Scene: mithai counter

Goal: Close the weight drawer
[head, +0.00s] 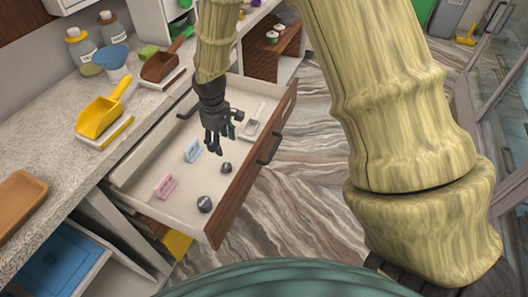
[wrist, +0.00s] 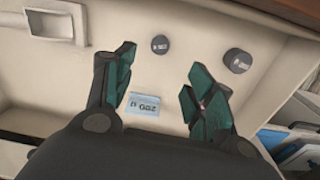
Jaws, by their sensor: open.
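The weight drawer (head: 218,226) is pulled out from under the counter. It has a brown wooden front, pale inner walls and a dark bar handle (head: 270,149) on the outer face. My gripper (head: 218,148) hangs over the inside of the drawer, behind its front panel, open and empty. In the wrist view the teal fingertips (wrist: 155,85) stand apart above the drawer floor (wrist: 70,75). Two dark weights, one (wrist: 160,44) and another (wrist: 237,61), lie beyond the fingers. A light blue card (wrist: 143,104) lies between them. Whether the fingers touch anything is unclear.
In the drawer are a pink card holder (head: 165,187) and a pale scoop-like tray (head: 255,122). The counter (head: 60,140) holds a yellow scoop (head: 100,112), a brown scoop (head: 162,64) and jars. Marbled floor (head: 300,200) is clear in front of the drawer.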

